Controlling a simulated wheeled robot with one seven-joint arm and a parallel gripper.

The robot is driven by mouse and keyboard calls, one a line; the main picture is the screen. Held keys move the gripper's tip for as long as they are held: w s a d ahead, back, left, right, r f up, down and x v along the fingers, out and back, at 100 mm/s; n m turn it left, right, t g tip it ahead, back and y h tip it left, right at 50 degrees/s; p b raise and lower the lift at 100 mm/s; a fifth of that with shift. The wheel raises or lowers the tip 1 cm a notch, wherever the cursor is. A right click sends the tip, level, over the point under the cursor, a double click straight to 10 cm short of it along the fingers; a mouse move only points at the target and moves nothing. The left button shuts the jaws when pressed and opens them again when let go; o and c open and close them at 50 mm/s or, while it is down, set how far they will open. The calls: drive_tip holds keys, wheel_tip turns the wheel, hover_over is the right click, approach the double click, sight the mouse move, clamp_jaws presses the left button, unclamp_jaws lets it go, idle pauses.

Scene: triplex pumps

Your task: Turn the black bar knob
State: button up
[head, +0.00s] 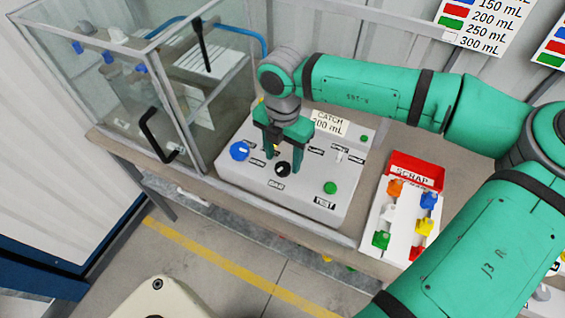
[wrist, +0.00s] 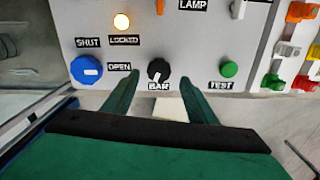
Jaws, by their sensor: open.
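The black bar knob (head: 283,169) sits on the sloped face of the white control box (head: 240,187), near its lower middle. In the wrist view the knob (wrist: 158,71) is round and black with a white pointer mark aimed down and slightly left, above the BAR label. My gripper (head: 283,163) is green and hangs over the box with its fingers pointing down. In the wrist view the open fingers (wrist: 160,85) lie on the left and right of the knob, with a gap on each side. I cannot tell how deep they reach.
A blue knob (wrist: 87,69) by SHUT and OPEN labels is left of the bar knob. A lit amber lamp (wrist: 121,21) is above it. A green TEST button (wrist: 230,69) is to the right. A glass cabinet (head: 175,90) stands left; a red SCRAP tray (head: 416,168) stands right.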

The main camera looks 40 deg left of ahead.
sight(283, 168)
drive_tip(key=shift+a+f, duration=0.15)
drive_tip(key=shift+f, duration=1.5)
drive_tip(key=c, duration=1.1)
drive_tip(key=shift+o, duration=0.2)
drive_tip(key=shift+n, duration=0.3)
